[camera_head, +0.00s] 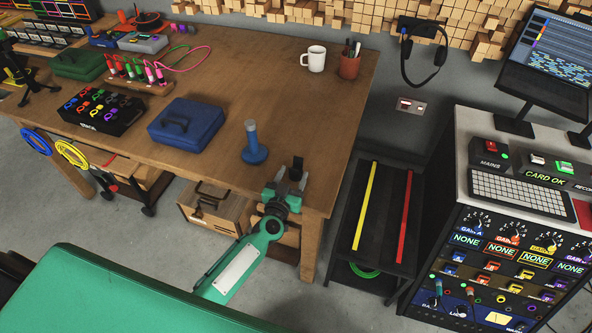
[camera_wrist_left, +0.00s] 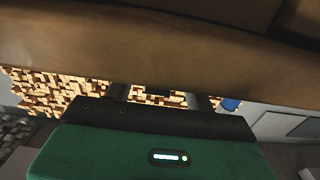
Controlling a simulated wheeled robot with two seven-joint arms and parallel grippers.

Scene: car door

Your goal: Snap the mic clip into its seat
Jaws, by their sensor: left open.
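My left gripper (camera_head: 290,181) is open at the front right edge of the wooden table, its fingers pointing toward the table. A small black piece (camera_head: 297,167) shows at its fingertips; I cannot tell whether it is the mic clip or its seat, or whether it is touched. In the left wrist view the spread fingers (camera_wrist_left: 161,96) show with a small dark piece (camera_wrist_left: 158,91) between them, under the brown table (camera_wrist_left: 150,50). A blue post on a round base (camera_head: 254,145) stands on the table left of the gripper. My right gripper is out of view.
The table's middle is clear.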

